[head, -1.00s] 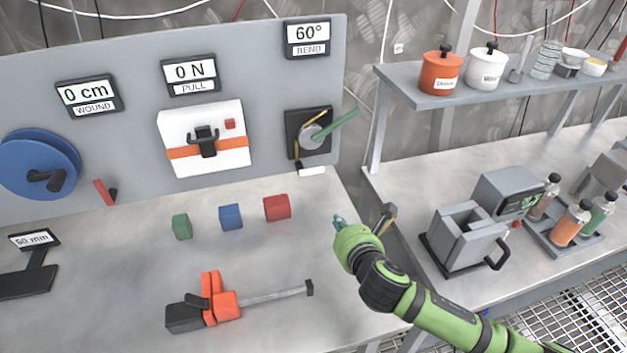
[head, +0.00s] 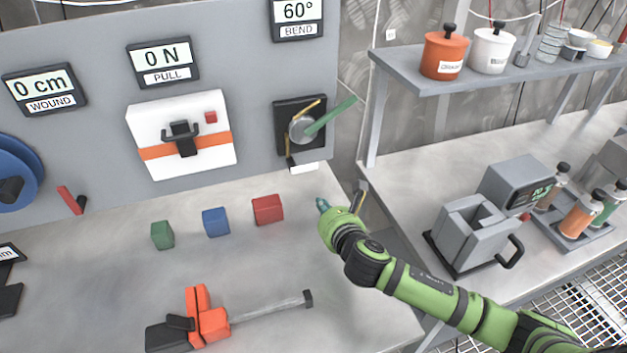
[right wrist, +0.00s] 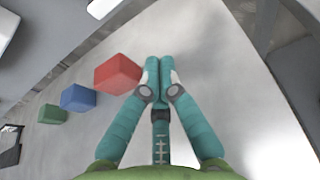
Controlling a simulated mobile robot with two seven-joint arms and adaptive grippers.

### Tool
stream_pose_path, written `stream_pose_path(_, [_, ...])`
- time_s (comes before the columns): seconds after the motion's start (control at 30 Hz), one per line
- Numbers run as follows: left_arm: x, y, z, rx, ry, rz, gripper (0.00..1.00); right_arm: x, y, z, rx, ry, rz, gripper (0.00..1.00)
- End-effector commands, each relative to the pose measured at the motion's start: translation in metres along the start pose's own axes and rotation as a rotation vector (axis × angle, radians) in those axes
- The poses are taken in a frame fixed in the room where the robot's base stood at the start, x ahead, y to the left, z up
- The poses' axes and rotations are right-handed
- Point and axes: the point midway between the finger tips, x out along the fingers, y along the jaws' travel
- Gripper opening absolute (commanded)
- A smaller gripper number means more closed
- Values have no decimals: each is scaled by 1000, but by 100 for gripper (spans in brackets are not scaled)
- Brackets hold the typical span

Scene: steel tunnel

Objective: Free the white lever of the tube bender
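The tube bender (head: 287,118) is a black plate on the grey panel in the head view. It carries a round grey former (head: 300,128), a thin gold tube (head: 308,108) and a green handle (head: 332,115) slanting up to the right. The white lever (head: 304,168) lies flat at its lower edge, beside a short black part. My right gripper (head: 322,204) is below and slightly right of the white lever, apart from it. In the right wrist view its teal fingers (right wrist: 159,66) are together with nothing visible between them. My left gripper is not in view.
Red (head: 268,209), blue (head: 215,222) and green (head: 162,235) blocks stand left of my right gripper. An orange clamp (head: 207,318) lies in front. The display (head: 297,12) reads 60° BEND. A side bench with a shelf (head: 470,85) stands to the right.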

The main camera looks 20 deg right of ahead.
Motion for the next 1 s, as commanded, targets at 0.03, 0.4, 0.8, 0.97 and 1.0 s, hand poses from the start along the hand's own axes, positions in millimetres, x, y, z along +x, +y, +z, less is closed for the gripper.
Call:
stream_pose_path(0.03, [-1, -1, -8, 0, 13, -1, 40, 10, 0, 1, 3, 0, -3, 0])
stream_pose_path(0.4, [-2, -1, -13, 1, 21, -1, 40, 75, 0, 0, 3, 0, -1, 0])
stream_pose_path(0.8, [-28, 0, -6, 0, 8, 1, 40, 60, 0, 38, 0, 0, 0, 0])
stream_pose_path(0.97, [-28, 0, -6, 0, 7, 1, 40, 60, 0, 38, 0, 0, 0, 0])
stream_pose_path(1.0, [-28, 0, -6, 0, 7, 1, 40, 60, 0, 38, 1, 0, 0, 0])
